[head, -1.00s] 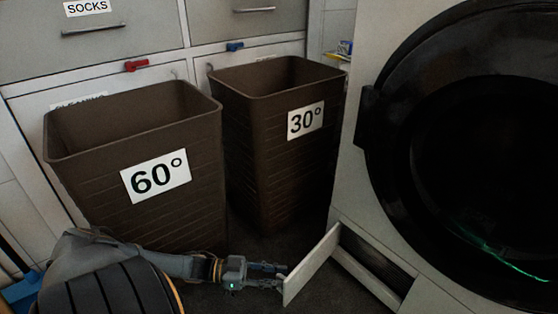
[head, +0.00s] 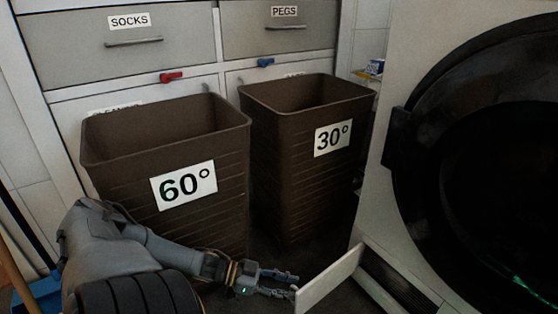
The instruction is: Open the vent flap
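The vent flap (head: 329,280) is a pale panel at the lower front of the white machine. It stands swung out from the body, and a dark slatted opening (head: 398,284) shows to its right. My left gripper (head: 292,284) reaches in low from the left, at the flap's left edge. Its two fingers are spread apart, with the tips near or touching that edge; I cannot tell which. Nothing shows between the fingers. My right gripper is not in view.
Two brown bins, marked 60° (head: 165,150) and 30° (head: 307,160), stand behind my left arm. The machine's large round black door (head: 480,150) fills the right. Grey drawers (head: 115,45) line the back. Dark floor shows between the bins and the flap.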

